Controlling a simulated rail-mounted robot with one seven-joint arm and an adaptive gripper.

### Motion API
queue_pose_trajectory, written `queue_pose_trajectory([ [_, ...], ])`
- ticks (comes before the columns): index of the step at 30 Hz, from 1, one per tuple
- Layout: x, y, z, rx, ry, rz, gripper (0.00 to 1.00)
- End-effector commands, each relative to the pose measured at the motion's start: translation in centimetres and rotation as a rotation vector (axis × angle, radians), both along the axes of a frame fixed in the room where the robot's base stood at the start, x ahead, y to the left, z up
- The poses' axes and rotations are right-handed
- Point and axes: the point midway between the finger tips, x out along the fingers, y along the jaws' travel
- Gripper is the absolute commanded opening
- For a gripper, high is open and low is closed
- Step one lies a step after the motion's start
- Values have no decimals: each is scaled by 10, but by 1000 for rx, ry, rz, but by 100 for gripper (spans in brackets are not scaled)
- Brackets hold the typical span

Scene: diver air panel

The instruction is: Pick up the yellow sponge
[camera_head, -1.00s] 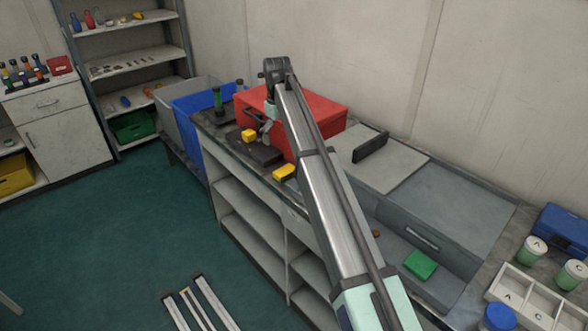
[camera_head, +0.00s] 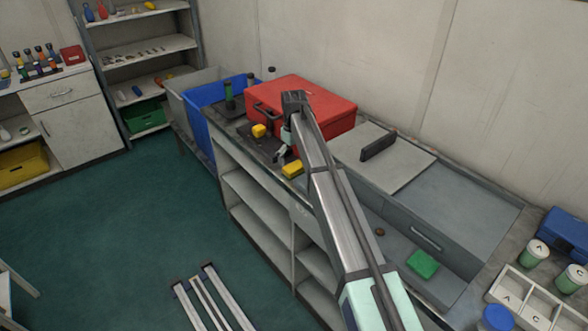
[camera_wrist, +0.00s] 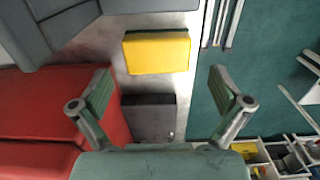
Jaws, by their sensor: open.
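The yellow sponge (camera_head: 292,169) lies flat near the front edge of the counter, beside the red toolbox. In the wrist view the sponge (camera_wrist: 157,52) is a yellow block ahead of my fingertips, roughly centred between them. My gripper (camera_head: 283,154) hangs over the counter just beside the sponge, slightly to its left and behind it. In the wrist view my gripper (camera_wrist: 160,95) is open and empty, its two fingers spread wider than the sponge. The fingers do not touch it.
The red toolbox (camera_head: 310,95) stands close behind my gripper. A dark block with a yellow piece (camera_head: 259,130) sits to the left on the counter. A grey sink-like recess holds a green sponge (camera_head: 422,263). The counter's front edge (camera_wrist: 200,50) drops to green floor.

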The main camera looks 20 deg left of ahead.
Motion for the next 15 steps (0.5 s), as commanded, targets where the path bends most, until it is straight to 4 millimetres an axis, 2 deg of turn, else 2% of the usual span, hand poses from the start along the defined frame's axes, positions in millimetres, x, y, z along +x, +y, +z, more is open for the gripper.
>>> queue_pose_trajectory([
  [5, 1, 0, -10, -1, 1, 0, 100],
  [15, 4, 0, -49, 0, 0, 0, 100],
])
